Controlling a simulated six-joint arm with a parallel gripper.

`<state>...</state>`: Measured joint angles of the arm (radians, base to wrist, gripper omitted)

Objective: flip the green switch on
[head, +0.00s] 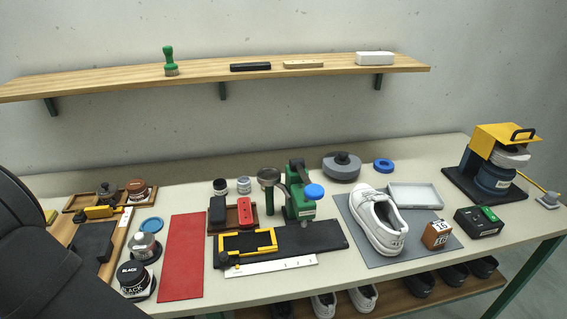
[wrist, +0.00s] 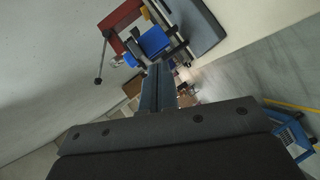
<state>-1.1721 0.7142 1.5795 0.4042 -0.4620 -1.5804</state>
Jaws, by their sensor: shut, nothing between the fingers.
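The green switch (head: 489,213) sits on top of a small black box (head: 478,224) at the right end of the bench in the head view. Its rocker looks tilted, but I cannot tell whether it is on or off. My gripper (wrist: 158,70) is shut and empty in the wrist view. It is not in the head view, where only part of my dark arm shows at the left edge, far from the switch. I cannot make out the switch in the wrist view.
Left of the box stand a brown block (head: 437,235) and a white shoe (head: 378,222) on a grey mat. Behind it is a yellow-topped machine (head: 497,145). The green press (head: 298,195) stands mid-bench. A wooden shelf (head: 215,76) runs along the wall.

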